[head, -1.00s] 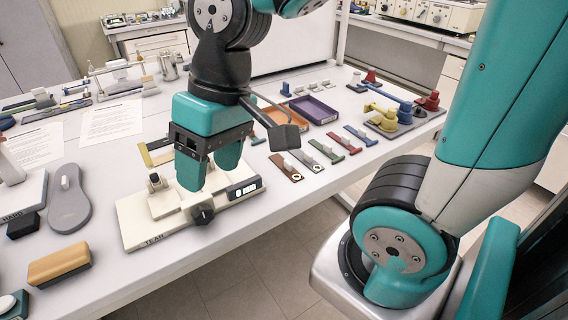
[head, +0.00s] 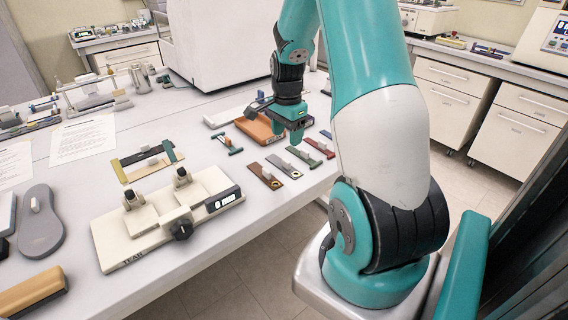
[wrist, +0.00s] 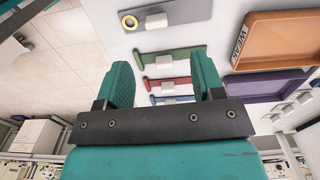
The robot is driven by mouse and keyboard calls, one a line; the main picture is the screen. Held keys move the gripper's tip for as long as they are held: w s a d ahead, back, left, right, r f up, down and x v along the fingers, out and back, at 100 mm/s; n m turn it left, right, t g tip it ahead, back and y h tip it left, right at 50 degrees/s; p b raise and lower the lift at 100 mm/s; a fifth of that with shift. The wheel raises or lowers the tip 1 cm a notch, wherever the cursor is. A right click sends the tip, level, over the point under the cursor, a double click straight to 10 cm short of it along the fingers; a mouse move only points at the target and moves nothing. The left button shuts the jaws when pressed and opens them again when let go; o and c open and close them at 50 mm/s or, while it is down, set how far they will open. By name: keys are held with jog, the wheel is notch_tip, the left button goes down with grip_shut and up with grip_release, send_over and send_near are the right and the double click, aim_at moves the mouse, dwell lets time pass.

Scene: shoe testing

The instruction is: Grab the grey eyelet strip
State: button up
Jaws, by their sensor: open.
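The grey eyelet strip (head: 276,160) lies flat on the white table, between a brown strip (head: 252,167) and a green strip (head: 306,155). It carries a small light block and a yellow ring at one end. My gripper (head: 287,131) is open and empty above the table, behind the strip in the head view. In the wrist view my gripper (wrist: 162,68) has the green strip and a red strip between its fingers in the picture, apart from them below.
A red strip (head: 317,146) and a blue strip (wrist: 165,100) lie in the same row. An orange tray (head: 257,127) is beside my gripper, and a purple tray (wrist: 265,85) lies close by. The cream tear tester (head: 110,238) stands at front left.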

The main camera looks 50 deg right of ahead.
aim_at(286, 160)
notch_tip(286, 160, down, 4)
jog(key=shift+r, duration=0.15)
jog(key=shift+s+a+f+p, duration=0.15)
jog(key=shift+f+p, duration=0.35)
jog(key=shift+f, duration=0.85)
jog(key=shift+a+f+p, duration=0.15)
jog(key=shift+f+p, duration=0.35)
jog(key=shift+f, duration=0.85)
jog(key=c, duration=1)
